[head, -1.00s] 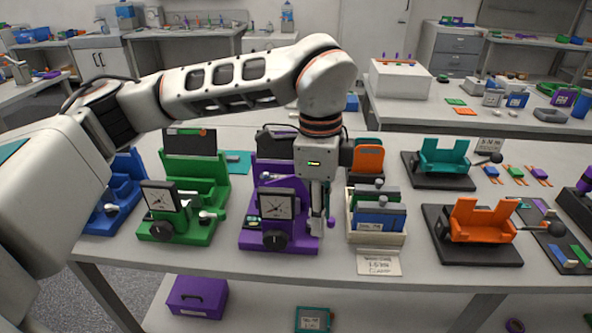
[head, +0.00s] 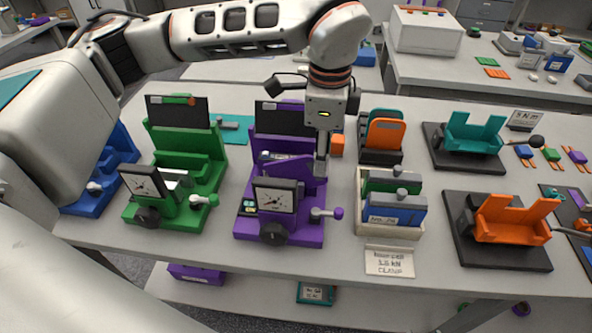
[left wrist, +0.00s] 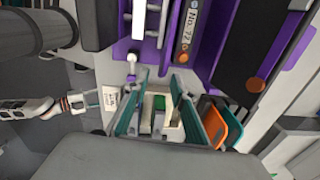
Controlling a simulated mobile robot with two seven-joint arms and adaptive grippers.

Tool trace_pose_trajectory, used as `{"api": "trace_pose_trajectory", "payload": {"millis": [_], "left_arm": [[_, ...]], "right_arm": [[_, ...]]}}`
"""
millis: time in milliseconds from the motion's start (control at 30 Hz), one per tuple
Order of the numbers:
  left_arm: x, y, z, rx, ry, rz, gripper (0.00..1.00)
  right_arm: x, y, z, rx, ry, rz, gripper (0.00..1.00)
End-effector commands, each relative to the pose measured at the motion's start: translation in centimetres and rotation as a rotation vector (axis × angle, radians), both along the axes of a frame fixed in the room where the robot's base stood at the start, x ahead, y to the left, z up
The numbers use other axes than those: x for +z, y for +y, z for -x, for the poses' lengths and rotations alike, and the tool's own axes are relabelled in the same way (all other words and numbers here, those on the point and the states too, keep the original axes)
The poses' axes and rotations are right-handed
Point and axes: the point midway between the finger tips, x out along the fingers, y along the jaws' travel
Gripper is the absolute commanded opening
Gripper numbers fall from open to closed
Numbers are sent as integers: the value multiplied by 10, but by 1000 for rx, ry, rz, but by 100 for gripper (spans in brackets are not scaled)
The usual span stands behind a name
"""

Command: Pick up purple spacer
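I cannot tell for sure which piece is the purple spacer. A small purple piece (head: 577,156) lies at the far right of the table, beside a blue and a green one. A purple strip (head: 575,198) lies on a dark mat below it. My left gripper (head: 322,170) points down between the purple machine (head: 290,228) and the white rack (head: 362,215). In the left wrist view the fingers of my left gripper (left wrist: 158,105) stand apart, with no held piece visible between them. A white arm end (left wrist: 82,100), seemingly my right gripper, shows small at the left there.
The rack holds a green block (head: 385,182) and a blue block (head: 392,210). A dark holder with orange and teal plates (head: 385,135) stands behind it. Green machine (head: 180,190) is at left. Orange (head: 510,218) and teal (head: 472,135) cradles stand on black bases at right.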

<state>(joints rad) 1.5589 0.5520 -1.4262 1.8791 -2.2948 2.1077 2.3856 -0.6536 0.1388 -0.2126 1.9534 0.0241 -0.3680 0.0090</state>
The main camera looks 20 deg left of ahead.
Motion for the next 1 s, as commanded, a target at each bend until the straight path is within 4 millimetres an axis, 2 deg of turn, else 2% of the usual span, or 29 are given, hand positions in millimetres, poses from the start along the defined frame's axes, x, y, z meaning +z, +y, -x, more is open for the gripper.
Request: {"api": "trace_pose_trajectory", "payload": {"millis": [233,533,567,633,1000], "left_arm": [[-32,0,-2,0,3,1,25],[-38,0,-2,0,1,0,25],[-38,0,-2,0,1,0,20],[-38,0,-2,0,1,0,2],[-37,0,-2,0,1,0,0]], "right_arm": [[17,0,-5,0,-15,-2,40],[19,0,-7,0,-20,-3,40],[19,0,-7,0,-20,-3,40],[18,0,-6,0,-18,-2,40],[14,0,-5,1,-11,-1,40]]}}
